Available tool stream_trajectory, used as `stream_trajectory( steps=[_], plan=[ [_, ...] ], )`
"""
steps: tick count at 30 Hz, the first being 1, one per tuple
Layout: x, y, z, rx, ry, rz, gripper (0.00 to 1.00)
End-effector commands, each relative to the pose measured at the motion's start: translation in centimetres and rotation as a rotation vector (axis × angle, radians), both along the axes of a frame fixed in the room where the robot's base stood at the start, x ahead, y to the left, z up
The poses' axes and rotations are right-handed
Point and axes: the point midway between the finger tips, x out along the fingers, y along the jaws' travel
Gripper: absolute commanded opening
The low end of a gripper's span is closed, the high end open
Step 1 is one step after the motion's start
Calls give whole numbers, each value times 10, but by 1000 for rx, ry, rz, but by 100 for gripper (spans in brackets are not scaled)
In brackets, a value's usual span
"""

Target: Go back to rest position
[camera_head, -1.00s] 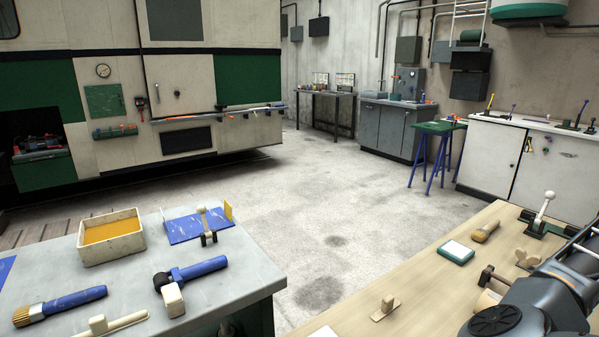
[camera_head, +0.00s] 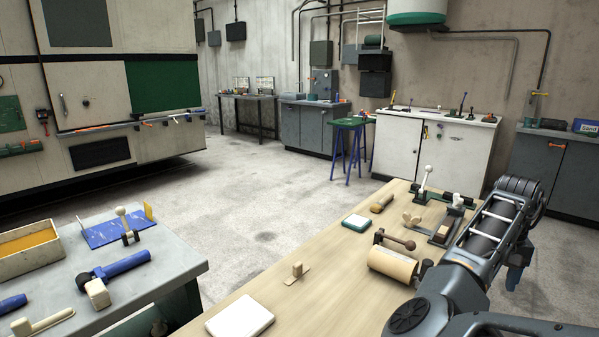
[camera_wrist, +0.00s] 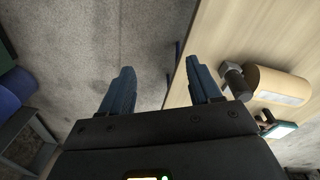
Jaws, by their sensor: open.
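My gripper (camera_wrist: 161,84) is open in the wrist view, with its two blue fingers apart and nothing between them. Bare floor and the wooden bench's edge show beyond the fingers. In the head view my arm is folded at the right, and a blue part of my gripper (camera_head: 515,275) hangs down at the bench's right side, partly hidden by the arm. The wooden bench (camera_head: 335,290) carries a tan cylinder (camera_head: 391,265), a dark-headed hammer-like tool (camera_head: 394,239) and a white-levered device (camera_head: 425,185).
A grey table (camera_head: 170,262) at the left holds a tray of yellow material (camera_head: 28,250) and blue-handled tools (camera_head: 115,270). A green-topped stool (camera_head: 348,122) and a white cabinet (camera_head: 405,150) stand behind. The floor (camera_head: 240,200) between is clear.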

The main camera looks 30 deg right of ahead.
Motion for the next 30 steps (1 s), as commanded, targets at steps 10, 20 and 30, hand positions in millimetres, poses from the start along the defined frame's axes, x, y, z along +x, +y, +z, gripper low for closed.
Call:
stream_trajectory(
  steps=[10, 20, 30],
  plan=[
    [-29, -21, -18, -183, 54, 9, 63],
    [-65, -46, -34, -528, 108, 108, 63],
    [-74, -26, -39, -902, 27, 374, 63]
  ],
)
